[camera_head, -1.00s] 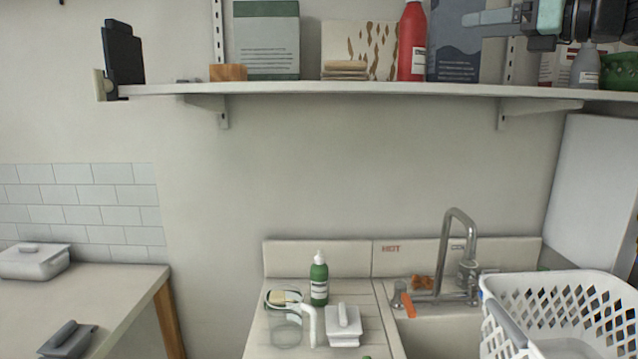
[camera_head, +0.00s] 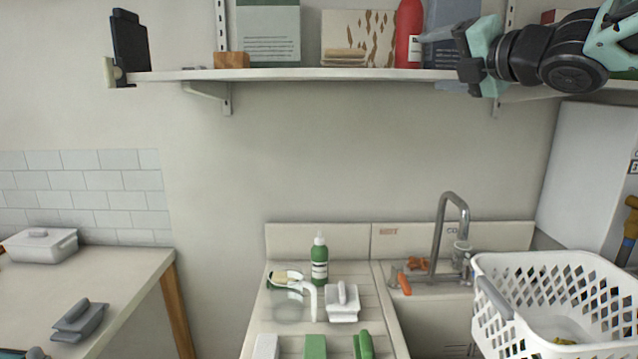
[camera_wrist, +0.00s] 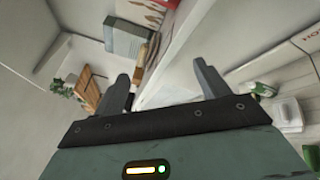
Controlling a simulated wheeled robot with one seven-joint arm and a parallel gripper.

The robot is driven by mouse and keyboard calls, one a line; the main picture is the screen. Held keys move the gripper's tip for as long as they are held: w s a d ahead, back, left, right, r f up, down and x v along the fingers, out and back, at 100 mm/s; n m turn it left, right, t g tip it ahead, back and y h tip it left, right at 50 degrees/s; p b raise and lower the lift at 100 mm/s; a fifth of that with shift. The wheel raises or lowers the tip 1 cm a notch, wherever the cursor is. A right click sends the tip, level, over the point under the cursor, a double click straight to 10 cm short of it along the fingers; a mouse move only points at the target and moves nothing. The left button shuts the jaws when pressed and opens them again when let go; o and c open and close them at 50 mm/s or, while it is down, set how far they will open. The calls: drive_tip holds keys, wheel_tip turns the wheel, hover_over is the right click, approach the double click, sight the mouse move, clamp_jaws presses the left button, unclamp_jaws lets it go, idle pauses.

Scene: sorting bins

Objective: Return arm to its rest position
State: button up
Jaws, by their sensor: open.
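My gripper (camera_head: 468,62) is at the upper right of the head view, in front of the wall shelf (camera_head: 300,75). It is turned toward the left and my dark and teal arm runs back to the right edge. In the wrist view my gripper (camera_wrist: 163,88) shows two grey fingers spread wide apart with nothing between them. The finger nearest the shelf looks close to it in the picture, but I cannot tell the gap.
The shelf carries a red bottle (camera_head: 408,35), books and a wooden block (camera_head: 232,60). Below are a green bottle (camera_head: 319,262), a white lidded dish (camera_head: 342,305), a tap (camera_head: 442,235) and a white basket (camera_head: 490,290). The wall between shelf and counter is clear.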

drive_tip(key=s+a+f+m+g+h, duration=0.35)
drive_tip(key=s+f+m, duration=0.3)
drive_tip(key=f, duration=0.55)
drive_tip(key=s+a+f+m+g+h, duration=0.2)
drive_tip(key=s+a+f+m+g, duration=0.15)
drive_tip(key=s+f+m, duration=0.6)
drive_tip(key=s+f+m+g+h, duration=0.1)
drive_tip(key=s+f+m+g, duration=0.2)
drive_tip(key=s+f, duration=0.4)
drive_tip(key=s+f+m+g+h, duration=0.1)
drive_tip(key=s+f+m+g, duration=0.2)
drive_tip(key=s, duration=1.1)
wheel_tip(320, 180, down, 6)
drive_tip(key=g, duration=0.2)
drive_tip(key=shift+r+m+g, duration=0.25)
drive_tip(key=shift+m+g, duration=0.05)
drive_tip(key=shift+m, duration=0.1)
